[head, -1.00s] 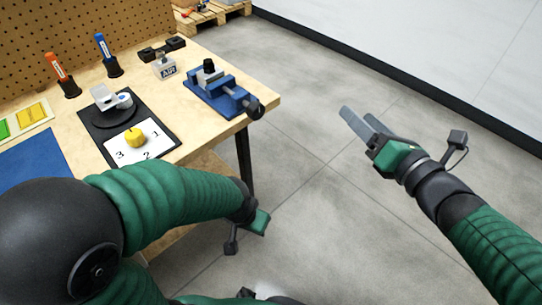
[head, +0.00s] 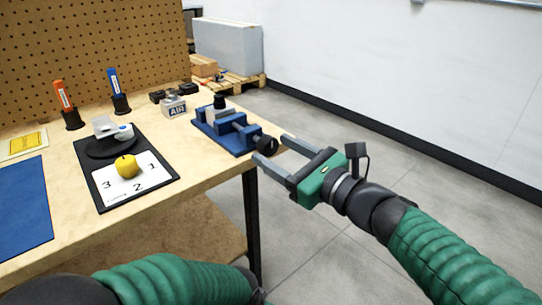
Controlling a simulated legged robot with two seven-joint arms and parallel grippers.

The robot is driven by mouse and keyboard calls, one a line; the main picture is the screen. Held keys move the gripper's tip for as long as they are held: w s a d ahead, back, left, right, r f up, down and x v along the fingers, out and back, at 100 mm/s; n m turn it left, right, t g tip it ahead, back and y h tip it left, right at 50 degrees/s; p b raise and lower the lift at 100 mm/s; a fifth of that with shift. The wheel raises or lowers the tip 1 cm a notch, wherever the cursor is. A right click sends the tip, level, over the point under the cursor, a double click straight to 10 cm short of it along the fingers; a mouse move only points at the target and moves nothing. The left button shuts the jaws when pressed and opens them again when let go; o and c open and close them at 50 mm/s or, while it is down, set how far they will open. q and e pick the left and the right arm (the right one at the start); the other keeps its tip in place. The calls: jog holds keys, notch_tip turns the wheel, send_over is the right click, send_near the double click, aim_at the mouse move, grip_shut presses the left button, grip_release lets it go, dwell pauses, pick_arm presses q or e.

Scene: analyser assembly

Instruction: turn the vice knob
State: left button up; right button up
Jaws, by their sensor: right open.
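The blue vice (head: 232,130) sits near the right edge of the workbench, with a black part on top of it. Its round black knob (head: 267,145) faces the bench's right edge. My right gripper (head: 272,150) is open, with its two grey fingers pointing left at the knob. The knob appears between or just beyond the fingertips; I cannot tell whether they touch it. My left arm crosses the bottom of the view, and its gripper is not clearly in view.
The workbench (head: 200,175) holds a black board (head: 163,182) with a yellow knob (head: 127,166) and numbers, a white AIR block (head: 175,107), an orange marker (head: 64,96) and a blue marker (head: 114,82). A pallet (head: 240,83) stands behind. Floor at right is clear.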

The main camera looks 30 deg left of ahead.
jog(key=shift+x, duration=1.1)
grip_shut()
